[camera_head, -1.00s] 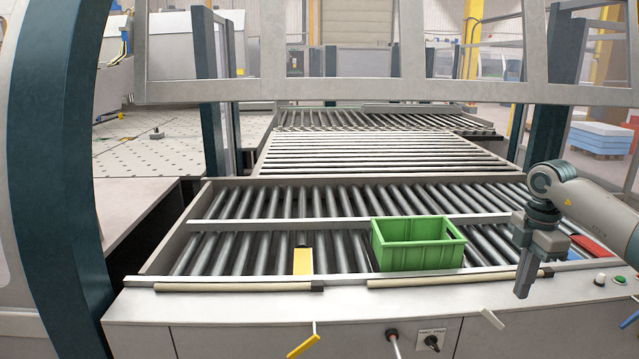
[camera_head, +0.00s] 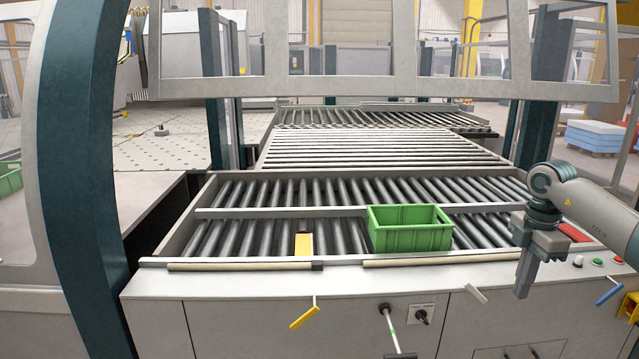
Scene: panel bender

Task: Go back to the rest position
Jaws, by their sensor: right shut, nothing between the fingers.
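My right gripper (camera_head: 524,278) hangs at the right side of the head view, fingers pointing down and together, with nothing between them. It shows in front of the conveyor's front edge, to the right of the green crate. My right arm comes in from the right edge. My left gripper is not in view. The green crate (camera_head: 411,239) stands on the front rollers, apart from the gripper. It looks empty as far as its inside shows.
The roller conveyor (camera_head: 225,240) fills the middle. A yellow piece (camera_head: 303,245) lies at its front rail. Handles and a key switch (camera_head: 422,317) are on the front panel. Buttons (camera_head: 597,262) sit at the right. A dark green post (camera_head: 75,180) stands at the left.

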